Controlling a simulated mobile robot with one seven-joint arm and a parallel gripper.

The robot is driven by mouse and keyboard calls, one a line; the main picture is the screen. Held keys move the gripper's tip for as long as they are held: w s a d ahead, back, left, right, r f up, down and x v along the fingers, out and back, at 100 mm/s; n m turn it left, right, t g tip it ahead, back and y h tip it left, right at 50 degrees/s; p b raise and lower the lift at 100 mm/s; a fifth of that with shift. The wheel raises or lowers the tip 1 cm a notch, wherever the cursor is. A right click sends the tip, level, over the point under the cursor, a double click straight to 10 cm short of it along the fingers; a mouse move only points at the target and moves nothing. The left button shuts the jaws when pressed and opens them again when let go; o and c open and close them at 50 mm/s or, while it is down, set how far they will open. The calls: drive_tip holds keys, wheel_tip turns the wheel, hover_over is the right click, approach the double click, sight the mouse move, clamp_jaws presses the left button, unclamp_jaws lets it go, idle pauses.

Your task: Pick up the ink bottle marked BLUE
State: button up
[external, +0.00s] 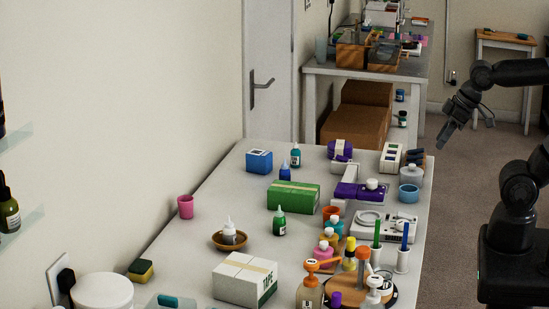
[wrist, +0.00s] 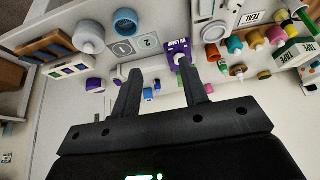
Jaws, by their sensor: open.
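A small blue bottle (external: 285,173) stands on the far part of the white table, just right of a blue box (external: 259,161) and behind a green box (external: 293,196). Its label is too small to read. A teal bottle (external: 295,156) stands just behind it. A green bottle (external: 279,222) stands in front of the green box. My gripper (external: 467,127) is open and empty, in the air right of the table's far end, well away from the blue bottle. In the wrist view my open gripper (wrist: 160,72) has small blue items beyond its fingers; I cannot tell which is the bottle.
A purple device (external: 358,190) and a blue cup (external: 409,193) stand between my gripper and the blue bottle. Several pump bottles crowd the near right. A white bottle sits in a brown bowl (external: 213,239). A pink cup (external: 186,207) stands at the left edge. The table's left middle is fairly clear.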

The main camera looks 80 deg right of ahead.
drive_tip(key=o, duration=0.3)
drive_tip(key=m+g, duration=0.1)
drive_tip(key=m, duration=0.1)
hover_over(285, 169)
drive_tip(key=s, duration=0.4)
wheel_tip(285, 169, down, 10)
drive_tip(key=shift+h, duration=0.4)
drive_tip(key=x, duration=1)
drive_tip(key=shift+w+d, duration=0.2)
drive_tip(key=c, duration=1.1)
